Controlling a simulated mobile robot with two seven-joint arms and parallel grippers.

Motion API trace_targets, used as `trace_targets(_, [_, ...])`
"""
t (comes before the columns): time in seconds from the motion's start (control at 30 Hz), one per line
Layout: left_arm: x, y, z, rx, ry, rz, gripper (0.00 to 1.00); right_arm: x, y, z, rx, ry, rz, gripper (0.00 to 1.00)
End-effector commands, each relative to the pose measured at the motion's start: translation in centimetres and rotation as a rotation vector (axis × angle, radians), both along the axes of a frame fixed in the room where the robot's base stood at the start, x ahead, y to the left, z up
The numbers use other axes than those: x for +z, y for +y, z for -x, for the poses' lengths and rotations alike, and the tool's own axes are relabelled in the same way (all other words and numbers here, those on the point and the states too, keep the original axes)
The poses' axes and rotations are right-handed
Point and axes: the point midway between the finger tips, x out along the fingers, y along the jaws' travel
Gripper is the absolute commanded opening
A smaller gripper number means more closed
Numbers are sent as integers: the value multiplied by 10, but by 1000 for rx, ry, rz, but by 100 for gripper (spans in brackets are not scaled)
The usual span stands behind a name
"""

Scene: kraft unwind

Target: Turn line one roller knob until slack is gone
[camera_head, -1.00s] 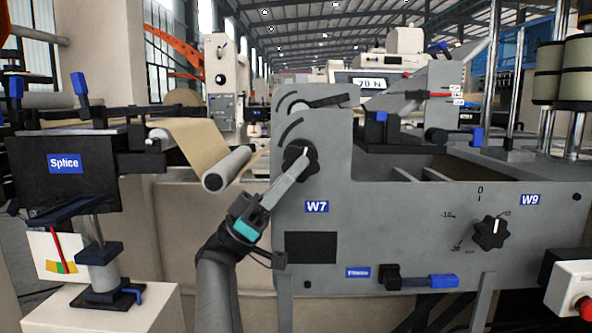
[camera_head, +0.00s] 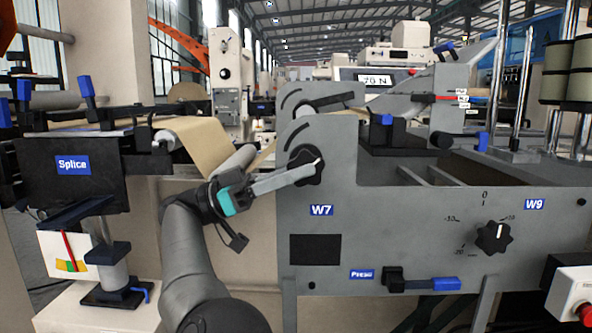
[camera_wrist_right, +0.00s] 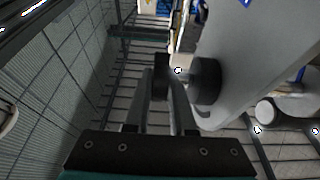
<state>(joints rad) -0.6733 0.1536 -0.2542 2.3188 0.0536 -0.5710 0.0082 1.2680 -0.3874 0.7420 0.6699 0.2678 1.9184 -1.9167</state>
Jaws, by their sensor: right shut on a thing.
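The black roller knob (camera_head: 304,166) is on the grey side plate, above the W7 label (camera_head: 321,210). My right gripper (camera_head: 312,170) comes from the left, with its long fingers lying nearly level across the knob and shut on its grip. In the right wrist view the fingers (camera_wrist_right: 165,88) reach to the dark knob (camera_wrist_right: 206,80) beside the grey plate. The knob's white mark points right and slightly up. Brown paper (camera_head: 203,143) runs over a grey roller (camera_head: 236,160), partly hidden behind my gripper. My left gripper is not in view.
A Splice stand (camera_head: 73,180) is at the left. A second black knob (camera_head: 493,237) with a scale is on the right of the plate, below W9. A blue-handled lever (camera_head: 432,284) sits low on the plate. A red button box (camera_head: 575,295) is at the right edge.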

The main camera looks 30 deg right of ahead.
Motion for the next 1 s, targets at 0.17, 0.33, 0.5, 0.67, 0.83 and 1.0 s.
trace_targets(0.17, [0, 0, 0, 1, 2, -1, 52, 2, -2, 0, -3, -5, 0, 0])
trace_targets(0.33, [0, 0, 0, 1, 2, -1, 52, 1, -2, 0, -3, -5, 1, 0])
trace_targets(0.5, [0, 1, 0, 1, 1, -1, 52, 1, -2, 0, -3, -4, 0, 38])
trace_targets(0.67, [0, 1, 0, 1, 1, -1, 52, 0, -1, 0, -2, -3, -1, 52])
trace_targets(0.83, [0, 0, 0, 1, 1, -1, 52, 0, -1, 0, -2, -2, -1, 52])
trace_targets(1.0, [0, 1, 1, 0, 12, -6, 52, -1, -3, 0, -2, -1, 0, 52])
